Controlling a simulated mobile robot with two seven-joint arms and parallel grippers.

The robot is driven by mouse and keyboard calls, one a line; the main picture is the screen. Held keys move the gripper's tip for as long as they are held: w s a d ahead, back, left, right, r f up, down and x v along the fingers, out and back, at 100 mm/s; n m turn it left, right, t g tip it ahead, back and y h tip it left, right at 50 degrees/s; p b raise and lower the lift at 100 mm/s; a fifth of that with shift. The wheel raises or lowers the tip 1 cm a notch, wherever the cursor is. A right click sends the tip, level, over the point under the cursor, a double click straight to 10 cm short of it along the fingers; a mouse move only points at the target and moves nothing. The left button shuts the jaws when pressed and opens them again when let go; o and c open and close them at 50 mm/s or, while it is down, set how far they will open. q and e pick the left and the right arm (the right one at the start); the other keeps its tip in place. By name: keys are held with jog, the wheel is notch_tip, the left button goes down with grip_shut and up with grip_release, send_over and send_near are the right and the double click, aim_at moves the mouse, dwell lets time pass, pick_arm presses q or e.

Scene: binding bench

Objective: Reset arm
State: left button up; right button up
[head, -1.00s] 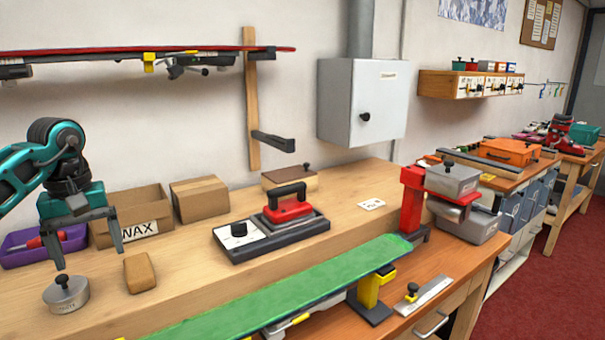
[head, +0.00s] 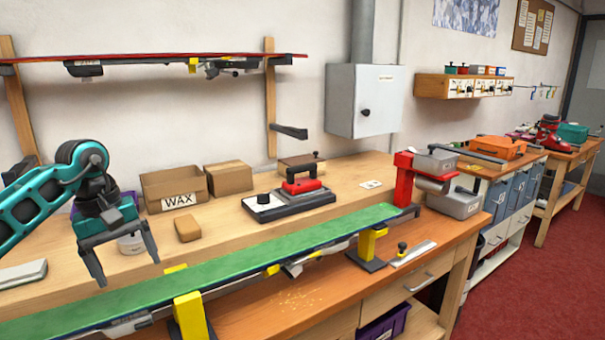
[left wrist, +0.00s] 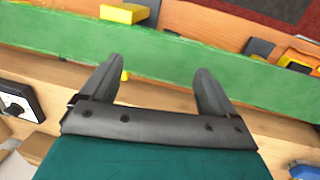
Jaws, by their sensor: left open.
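My left gripper (head: 126,268) is at the left of the head view, its teal arm coming in from the left. Its two dark fingers are spread apart with nothing between them. It hangs in front of a round metal tin (head: 131,243), which it partly hides, close to the back edge of the green ski (head: 250,262). In the left wrist view the open fingers (left wrist: 155,85) point toward the green ski (left wrist: 215,72). My right gripper is in neither view.
Yellow-topped supports (head: 190,318) hold the ski. A red clamp (head: 403,180) stands at its right end. Bench space behind the ski is partly clear.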

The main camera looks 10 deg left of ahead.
pick_arm(q)
jog(key=d+f+h, duration=0.1)
jog(key=d+f, duration=0.1)
jog(key=d, duration=0.1)
jog(key=w+d+f+h, duration=0.1)
jog(key=d, duration=0.2)
jog(key=d+f+n+h, duration=0.1)
jog(key=d+f, duration=0.1)
jog(key=d, duration=0.2)
jog(key=shift+w+f+h, duration=0.15)
jog(key=shift+f+h, duration=0.2)
jog(key=shift+h, duration=0.05)
jog(key=s+d+f+n+t+h, duration=0.15)
jog(key=d+n+t+h, duration=0.35)
jog(key=d+n, duration=0.5)
jog(key=s+d+r+n+t+h, duration=0.1)
jog(key=s+d+n+t+h, duration=0.2)
jog(key=d+n+h, duration=0.55)
jog(key=s+a+f+n+t+y, duration=0.3)
jog(key=f+n+y, duration=0.35)
jog(key=n, duration=0.85)
jog(key=s+a+f+n+t+y, duration=0.1)
jog(key=a+f+n+t+y, duration=0.45)
jog(key=n, duration=0.95)
jog(key=s+f+n+g+y, duration=0.5)
jog(key=s+f+n+g, duration=0.1)
jog(key=s+f+n, duration=0.4)
jog(key=shift+s+a+f+n, duration=0.4)
jog(key=shift+f+n, duration=0.2)
jog(key=shift+n, duration=0.15)
